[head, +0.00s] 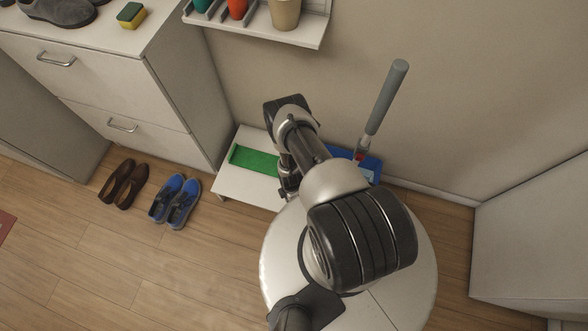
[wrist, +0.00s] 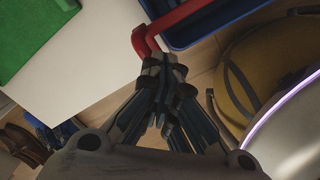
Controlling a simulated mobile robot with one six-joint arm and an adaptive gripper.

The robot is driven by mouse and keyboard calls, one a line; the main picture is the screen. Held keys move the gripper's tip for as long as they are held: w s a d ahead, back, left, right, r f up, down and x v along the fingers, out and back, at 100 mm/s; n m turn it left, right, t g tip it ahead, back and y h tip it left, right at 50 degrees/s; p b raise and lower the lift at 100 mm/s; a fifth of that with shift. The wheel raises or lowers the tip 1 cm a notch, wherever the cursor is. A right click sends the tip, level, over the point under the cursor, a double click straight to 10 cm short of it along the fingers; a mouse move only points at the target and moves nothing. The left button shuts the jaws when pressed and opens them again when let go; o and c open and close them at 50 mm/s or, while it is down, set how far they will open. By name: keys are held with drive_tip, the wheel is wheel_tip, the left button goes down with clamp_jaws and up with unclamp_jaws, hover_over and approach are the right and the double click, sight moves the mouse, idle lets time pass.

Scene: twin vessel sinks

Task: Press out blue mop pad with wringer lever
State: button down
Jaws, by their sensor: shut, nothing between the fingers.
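A blue tray-like container (head: 374,163) stands by the wall, partly hidden behind my arm; its edge shows at the top of the wrist view (wrist: 205,28). A long grey handle (head: 386,97) rises tilted from it, with a red part (head: 360,154) at its lower end. In the wrist view a bent red bar (wrist: 172,24), probably the wringer lever, runs beside the blue edge. My gripper (wrist: 165,68) is shut and empty, its fingertips close to the bar's lower end; I cannot tell if they touch. I cannot make out the blue mop pad clearly.
Brown shoes (head: 123,182) and blue shoes (head: 174,201) stand on the floor beside a white cabinet (head: 105,85). A wall shelf (head: 300,35) holds cups.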

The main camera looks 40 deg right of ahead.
wheel_tip(320, 180, up, 8)
drive_tip(key=p, duration=0.5)
drive_tip(key=shift+f, duration=0.25)
